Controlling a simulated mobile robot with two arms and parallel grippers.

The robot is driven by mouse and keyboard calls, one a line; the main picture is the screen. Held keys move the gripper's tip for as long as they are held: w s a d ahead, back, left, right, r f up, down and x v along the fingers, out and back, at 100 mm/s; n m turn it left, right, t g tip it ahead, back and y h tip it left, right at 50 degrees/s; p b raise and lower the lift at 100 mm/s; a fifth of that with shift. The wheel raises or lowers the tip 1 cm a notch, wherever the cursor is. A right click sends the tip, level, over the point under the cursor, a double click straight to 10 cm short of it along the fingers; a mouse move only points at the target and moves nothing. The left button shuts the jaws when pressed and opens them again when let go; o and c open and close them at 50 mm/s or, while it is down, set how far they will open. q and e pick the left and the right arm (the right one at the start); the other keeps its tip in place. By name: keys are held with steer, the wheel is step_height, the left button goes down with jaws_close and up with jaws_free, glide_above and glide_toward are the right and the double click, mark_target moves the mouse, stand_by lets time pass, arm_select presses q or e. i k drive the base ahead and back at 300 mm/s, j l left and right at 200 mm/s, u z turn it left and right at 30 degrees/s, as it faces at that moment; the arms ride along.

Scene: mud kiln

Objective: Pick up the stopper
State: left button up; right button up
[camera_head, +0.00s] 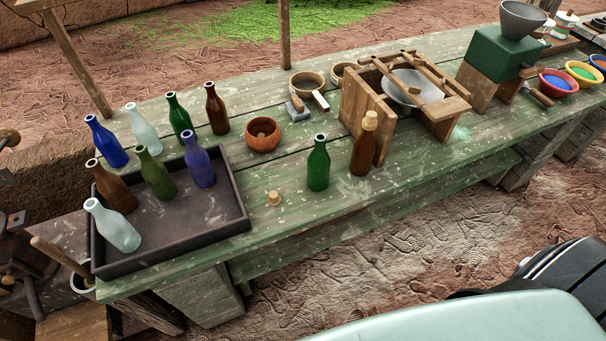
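A small tan stopper (274,198) stands on the green worn table (270,229), near its front edge and to the right of the dark tray. A similar light stopper (370,119) sits in the neck of a brown bottle (364,150) farther right. A green bottle (318,164) without a visible stopper stands between them. Neither of my grippers is in view.
A dark tray (237,198) holds several bottles at the left, with several more behind it. A terracotta bowl (263,134) stands behind the loose stopper. A wooden frame with a metal bowl (411,88) stands at right. The table around the loose stopper is clear.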

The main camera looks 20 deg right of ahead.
mark_target(274, 199)
steer(key=j+z, duration=0.25)
steer(key=z, duration=0.15)
steer(key=j+z, duration=0.35)
steer(key=k+j+z, duration=0.1)
steer(key=z, duration=0.3)
